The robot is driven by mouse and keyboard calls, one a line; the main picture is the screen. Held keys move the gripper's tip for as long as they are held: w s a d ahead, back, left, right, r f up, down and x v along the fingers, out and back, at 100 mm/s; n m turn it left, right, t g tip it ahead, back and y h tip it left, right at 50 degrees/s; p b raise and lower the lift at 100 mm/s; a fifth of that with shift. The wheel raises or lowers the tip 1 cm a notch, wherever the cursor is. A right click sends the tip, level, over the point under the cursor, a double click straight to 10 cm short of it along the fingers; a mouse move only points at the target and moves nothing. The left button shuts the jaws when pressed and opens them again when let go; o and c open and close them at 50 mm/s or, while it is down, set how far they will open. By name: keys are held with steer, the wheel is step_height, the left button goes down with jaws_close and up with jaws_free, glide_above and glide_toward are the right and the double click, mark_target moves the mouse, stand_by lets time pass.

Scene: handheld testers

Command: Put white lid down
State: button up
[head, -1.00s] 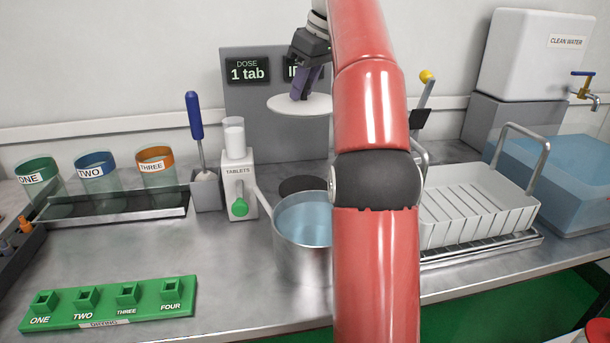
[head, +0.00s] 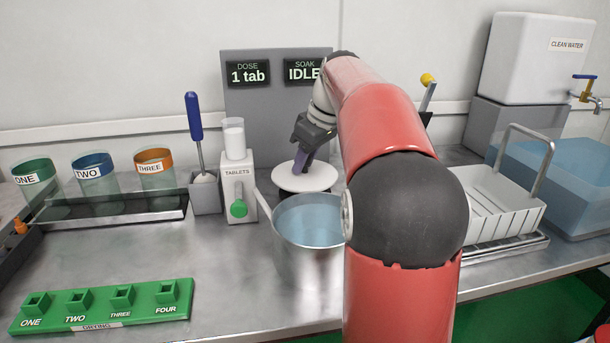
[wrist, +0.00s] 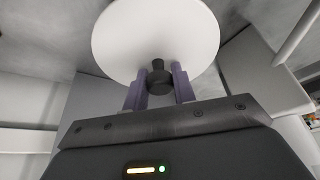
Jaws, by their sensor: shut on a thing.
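The white lid (head: 318,180) is a round disc with a dark knob (wrist: 159,78), seen close up in the wrist view. My gripper (head: 301,168) is shut on the lid's knob, with its purple fingers on either side of it. The lid is level, low behind the metal pot of water (head: 296,253). It covers most of a dark round spot on the counter there. I cannot tell whether the lid touches the surface. The lid also shows in the wrist view (wrist: 155,35).
The white tablet dispenser (head: 238,186) and a brush in a grey holder (head: 206,192) stand left of the pot. A grey display panel (head: 270,125) rises behind the lid. A white rack (head: 508,207) is at right. The front left holds a green block (head: 103,306).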

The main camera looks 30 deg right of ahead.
mark_target(305, 172)
steer(key=shift+f, duration=1.55)
steer(key=shift+f+b, duration=0.2)
steer(key=shift+b, duration=0.1)
steer(key=o, duration=1)
